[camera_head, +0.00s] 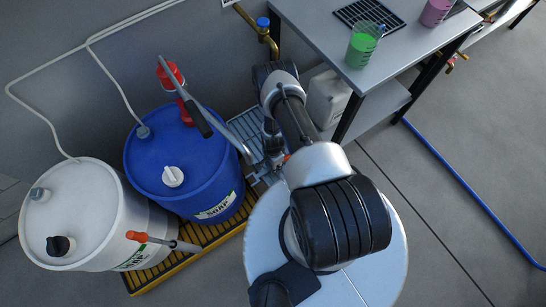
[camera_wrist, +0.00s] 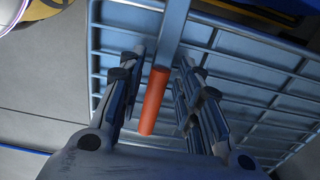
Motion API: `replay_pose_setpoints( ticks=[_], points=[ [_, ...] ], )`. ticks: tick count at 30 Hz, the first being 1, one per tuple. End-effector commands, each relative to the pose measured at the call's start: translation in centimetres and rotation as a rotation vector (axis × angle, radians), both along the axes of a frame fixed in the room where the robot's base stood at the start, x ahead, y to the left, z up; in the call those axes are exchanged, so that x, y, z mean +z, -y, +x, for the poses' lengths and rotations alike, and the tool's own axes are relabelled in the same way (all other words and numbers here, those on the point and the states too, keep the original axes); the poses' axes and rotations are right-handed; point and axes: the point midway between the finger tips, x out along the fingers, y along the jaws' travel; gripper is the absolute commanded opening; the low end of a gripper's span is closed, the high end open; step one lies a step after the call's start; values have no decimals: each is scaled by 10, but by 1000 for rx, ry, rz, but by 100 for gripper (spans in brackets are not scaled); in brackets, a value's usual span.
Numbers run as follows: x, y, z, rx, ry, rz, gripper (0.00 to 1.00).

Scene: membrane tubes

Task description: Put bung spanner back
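In the wrist view, an orange cylindrical handle (camera_wrist: 154,100) lies between my gripper's fingers (camera_wrist: 158,80), with a gap on each side. The fingers are spread and do not appear to touch it. It looks like a tool handle; I cannot tell if it is the bung spanner. In the head view, my gripper (camera_head: 270,143) is mostly hidden by my arm, over a grey grating right of the blue drum. A small orange spot (camera_head: 286,157) shows beside it. Another orange-ended grey-shafted tool (camera_head: 165,241) sticks out beside the white drum.
The blue drum (camera_head: 166,165) and white drum (camera_head: 75,215) stand on a yellow-edged pallet (camera_head: 195,249). A red pump (camera_head: 171,75) with a long lever rises from the blue drum. The grey grating (camera_wrist: 235,45) lies close behind my fingers. A bench (camera_head: 333,40) stands to the right.

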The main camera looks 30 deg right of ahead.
Motion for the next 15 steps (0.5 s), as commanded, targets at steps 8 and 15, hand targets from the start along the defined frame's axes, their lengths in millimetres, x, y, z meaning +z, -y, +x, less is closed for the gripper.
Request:
replay_pose_setpoints(
  ticks=[8, 15],
  points=[
    [0, 0, 0, 0, 0, 0, 38],
    [15, 0, 1, 0, 1, 0, 38]
  ],
)
